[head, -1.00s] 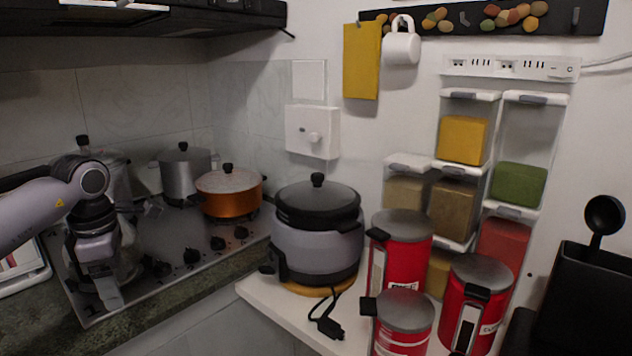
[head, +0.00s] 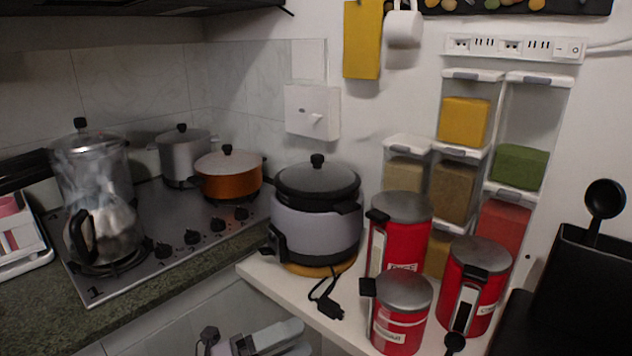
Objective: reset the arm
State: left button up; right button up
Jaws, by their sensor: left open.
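My left gripper (head: 246,342) shows at the bottom edge, left of centre, below the counter edge and in front of the cabinet front. It is open and cut off by the picture edge, and I see nothing held in it. It is clear of the stove (head: 170,225) and the pots. My right gripper is not in view.
A rice cooker (head: 315,215) and several red canisters (head: 402,290) crowd the white counter (head: 300,310). Spice dispensers (head: 465,120) hang behind.

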pick_arm(q)
jog(key=s+a+f+n+t+y, duration=0.1)
jog(key=s+a+f+n+y, duration=0.7)
jog(key=f+n, duration=0.3)
jog(key=s+a+f+n+t+y, duration=0.1)
jog(key=s+a+f+n+y, duration=0.7)
jog(key=n, duration=1.1)
notch_tip(320, 180, down, 4)
jog(key=shift+s+a+r, duration=0.15)
jog(key=shift+s+r, duration=0.05)
